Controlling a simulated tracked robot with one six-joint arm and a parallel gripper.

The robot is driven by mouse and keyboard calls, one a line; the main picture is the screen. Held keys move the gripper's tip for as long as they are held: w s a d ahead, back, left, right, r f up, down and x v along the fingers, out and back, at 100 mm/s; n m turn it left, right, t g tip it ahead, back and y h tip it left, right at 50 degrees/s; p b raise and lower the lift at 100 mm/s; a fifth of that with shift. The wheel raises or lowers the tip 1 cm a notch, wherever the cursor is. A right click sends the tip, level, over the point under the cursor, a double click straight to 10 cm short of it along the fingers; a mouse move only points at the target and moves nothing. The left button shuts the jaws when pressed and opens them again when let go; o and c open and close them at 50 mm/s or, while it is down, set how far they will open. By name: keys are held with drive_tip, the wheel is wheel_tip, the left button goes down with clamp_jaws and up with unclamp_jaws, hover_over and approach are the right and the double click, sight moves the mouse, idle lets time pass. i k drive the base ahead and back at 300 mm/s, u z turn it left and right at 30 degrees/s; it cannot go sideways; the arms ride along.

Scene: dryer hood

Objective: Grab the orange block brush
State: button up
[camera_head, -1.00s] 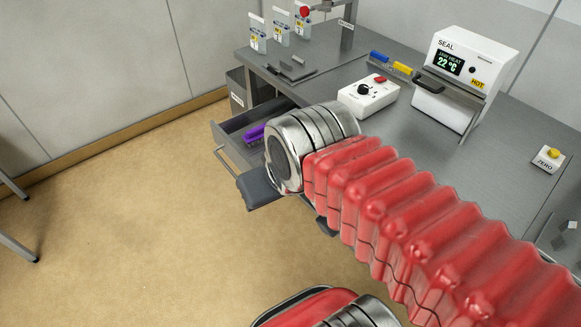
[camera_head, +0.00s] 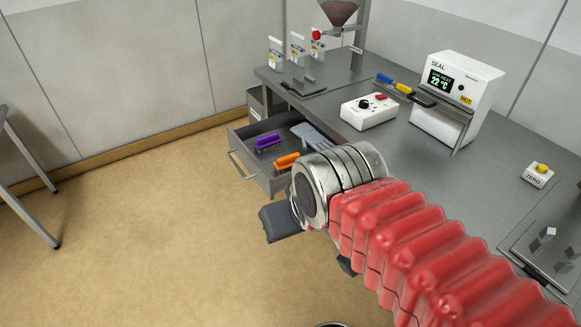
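The orange block brush (camera_head: 287,161) lies in the open drawer (camera_head: 243,163) below the bench top, at its right side, close to my arm's metal wrist. A purple brush (camera_head: 268,141) lies behind it to the left. My gripper (camera_head: 277,223) is at the end of my red arm, in front of the drawer. Only a dark part of it shows; the wrist hides the rest, so its fingers cannot be made out. The gripper appears apart from the orange brush.
A grey flat tool (camera_head: 312,136) lies at the drawer's back right. On the bench (camera_head: 400,152) stand a white control box (camera_head: 369,111) and a SEAL machine (camera_head: 457,100). Several pouches (camera_head: 298,47) stand at the back. The floor left of the drawer is clear.

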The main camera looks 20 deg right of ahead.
sight(282, 165)
drive_tip(key=u, duration=0.2)
drive_tip(key=i, duration=1)
drive_tip(key=u, duration=0.05)
